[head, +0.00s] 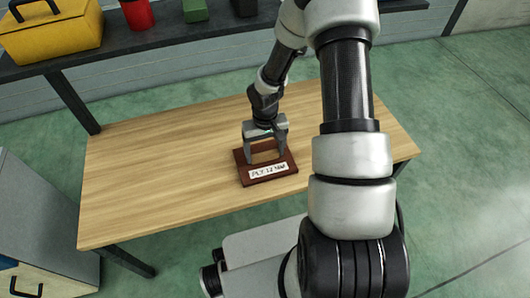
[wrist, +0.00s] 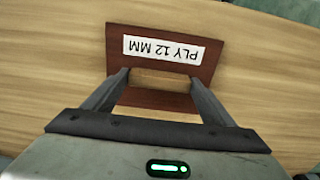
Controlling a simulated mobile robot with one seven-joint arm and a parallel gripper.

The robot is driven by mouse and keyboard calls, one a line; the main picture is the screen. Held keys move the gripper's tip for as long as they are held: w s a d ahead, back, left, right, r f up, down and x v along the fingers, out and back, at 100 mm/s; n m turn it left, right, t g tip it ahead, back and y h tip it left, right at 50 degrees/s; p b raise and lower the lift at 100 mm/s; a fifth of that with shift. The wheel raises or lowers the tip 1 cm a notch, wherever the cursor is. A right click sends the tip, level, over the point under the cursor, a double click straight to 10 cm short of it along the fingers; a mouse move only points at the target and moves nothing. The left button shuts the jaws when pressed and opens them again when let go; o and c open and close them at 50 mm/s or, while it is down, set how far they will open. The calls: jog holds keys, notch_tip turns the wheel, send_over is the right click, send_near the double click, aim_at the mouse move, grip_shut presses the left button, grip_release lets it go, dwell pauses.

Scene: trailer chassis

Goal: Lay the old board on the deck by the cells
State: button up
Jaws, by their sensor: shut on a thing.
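My gripper (head: 265,157) points down at the middle of the wooden table. Its two fingers stand well apart and are shut on a pale wooden piece (wrist: 165,81), which shows between the fingertips in the wrist view. This piece sits at a dark red-brown holder (head: 266,181) with a white label reading "PLY 12 MM" (wrist: 163,50). The holder rests on the table. I cannot tell how deep the pale piece sits in it or whether it is lifted at all. No battery cells and no deck can be made out in either view.
The table top (head: 150,175) is otherwise clear. A grey cabinet (head: 35,220) stands at the left. Green floor is open at the right.

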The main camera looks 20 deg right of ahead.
jog(key=shift+f, duration=0.1)
jog(key=o, duration=1.7)
jog(key=shift+o, duration=0.2)
